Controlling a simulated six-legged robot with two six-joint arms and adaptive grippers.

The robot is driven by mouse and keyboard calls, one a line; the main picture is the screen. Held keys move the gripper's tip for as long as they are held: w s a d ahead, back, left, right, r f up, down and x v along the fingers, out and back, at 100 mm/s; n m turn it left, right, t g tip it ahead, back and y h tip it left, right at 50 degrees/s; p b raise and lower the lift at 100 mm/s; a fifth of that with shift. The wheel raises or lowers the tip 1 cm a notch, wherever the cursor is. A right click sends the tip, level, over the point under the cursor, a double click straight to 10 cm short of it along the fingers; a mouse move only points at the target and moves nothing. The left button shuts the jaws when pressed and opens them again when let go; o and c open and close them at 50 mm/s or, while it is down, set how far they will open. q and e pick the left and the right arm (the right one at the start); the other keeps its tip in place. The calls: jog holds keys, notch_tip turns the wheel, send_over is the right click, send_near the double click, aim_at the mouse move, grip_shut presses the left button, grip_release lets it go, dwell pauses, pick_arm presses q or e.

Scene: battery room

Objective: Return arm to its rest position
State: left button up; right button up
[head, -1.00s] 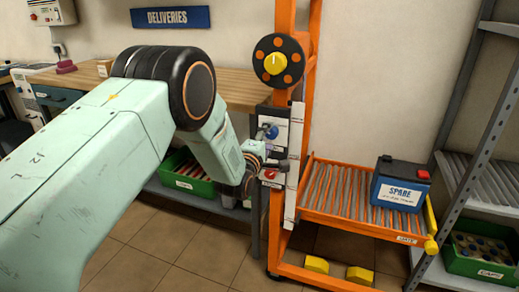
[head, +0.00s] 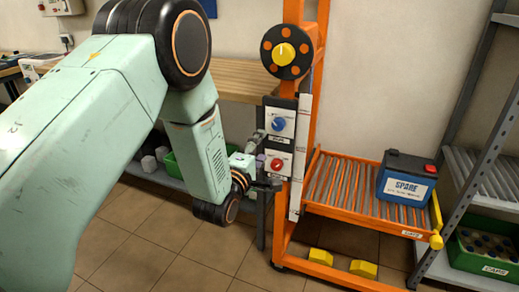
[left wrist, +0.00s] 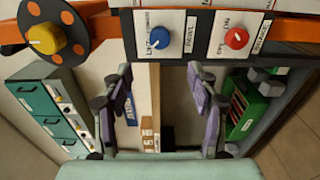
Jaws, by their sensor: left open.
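My left gripper (head: 262,160) is open and empty, just left of the control panel on the orange frame. In the left wrist view, my left gripper (left wrist: 160,85) shows its two fingers spread wide with nothing between them. The panel carries a blue knob (head: 278,124) above a red knob (head: 277,163). In the left wrist view the blue knob (left wrist: 158,38) and the red knob (left wrist: 236,38) sit beyond the fingertips, apart from them. My left arm fills the left of the head view, its elbow high. My right gripper is not in view.
The orange frame (head: 300,215) bears a yellow-centred dial (head: 284,53) and a roller shelf (head: 325,188) with a SPARE battery (head: 407,178). A wooden bench (head: 245,84) stands behind my arm. A grey rack (head: 470,110) is at right. Yellow blocks (head: 363,269) lie low.

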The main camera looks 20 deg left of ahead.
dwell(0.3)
pick_arm(q)
jog(key=s+f+m+g, duration=1)
jog(key=s+f+m, duration=0.3)
jog(key=s+f, duration=0.5)
jog(key=s+f+m+g+p, duration=0.1)
jog(key=s+f+m+g, duration=0.1)
jog(key=s, duration=1.1)
jog(key=s+f+m+g, duration=0.2)
jog(key=s+f+g, duration=0.3)
jog(key=s, duration=0.8)
jog(key=shift+s+a+f+g+y+p, duration=0.2)
jog(key=shift+s+g+y+p, duration=0.1)
jog(key=shift+s+g+p, duration=0.15)
jog(key=shift+w, duration=0.15)
